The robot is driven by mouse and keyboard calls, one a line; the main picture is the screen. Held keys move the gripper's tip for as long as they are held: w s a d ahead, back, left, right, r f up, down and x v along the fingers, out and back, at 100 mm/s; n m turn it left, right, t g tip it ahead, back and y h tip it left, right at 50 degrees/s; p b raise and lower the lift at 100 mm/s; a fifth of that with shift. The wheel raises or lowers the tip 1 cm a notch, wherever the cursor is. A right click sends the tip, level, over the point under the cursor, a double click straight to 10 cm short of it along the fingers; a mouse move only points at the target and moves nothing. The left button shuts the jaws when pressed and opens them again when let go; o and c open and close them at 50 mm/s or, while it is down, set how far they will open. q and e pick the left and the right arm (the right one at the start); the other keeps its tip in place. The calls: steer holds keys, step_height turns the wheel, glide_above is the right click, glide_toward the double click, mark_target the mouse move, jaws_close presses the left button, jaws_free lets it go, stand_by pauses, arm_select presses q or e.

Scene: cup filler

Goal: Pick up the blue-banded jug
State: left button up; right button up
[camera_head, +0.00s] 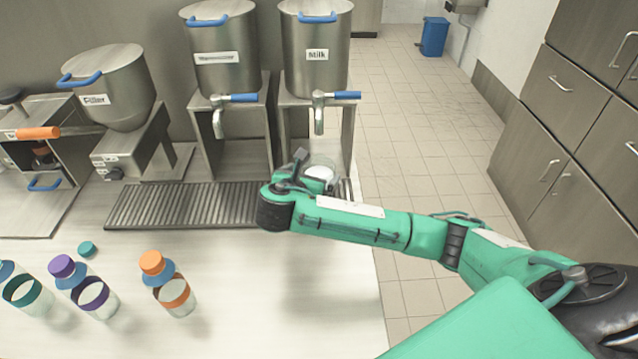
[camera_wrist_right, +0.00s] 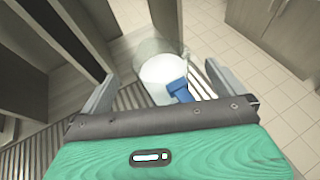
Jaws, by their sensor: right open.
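A clear jug with white contents (camera_head: 320,172) stands on the ribbed drip tray (camera_head: 180,207) under the milk tap. In the right wrist view the jug (camera_wrist_right: 160,72) shows between my fingers, with a blue part, likely its handle, facing me. I cannot make out a full blue band. My right gripper (camera_wrist_right: 162,92) is open, with one finger on each side of the jug. I cannot tell whether they touch it. In the head view my right gripper (camera_head: 315,172) partly hides the jug. My left gripper is not in view.
The milk dispenser (camera_head: 316,55) with its tap (camera_head: 318,115) stands above the jug. Another steel dispenser (camera_head: 220,55) and a filler machine (camera_head: 110,95) are to the left. Several lidded bottles, including an orange-capped one (camera_head: 172,292), stand on the front left counter. The counter's right edge is close.

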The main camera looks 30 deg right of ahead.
mark_target(318, 169)
steer(key=x, duration=0.4)
steer(key=shift+p, duration=0.4)
steer(key=shift+w+d+f, duration=0.1)
steer(key=shift+d, duration=0.05)
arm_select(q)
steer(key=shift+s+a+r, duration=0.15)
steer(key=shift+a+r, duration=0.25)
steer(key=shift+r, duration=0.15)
arm_select(e)
steer(key=c, duration=1.8)
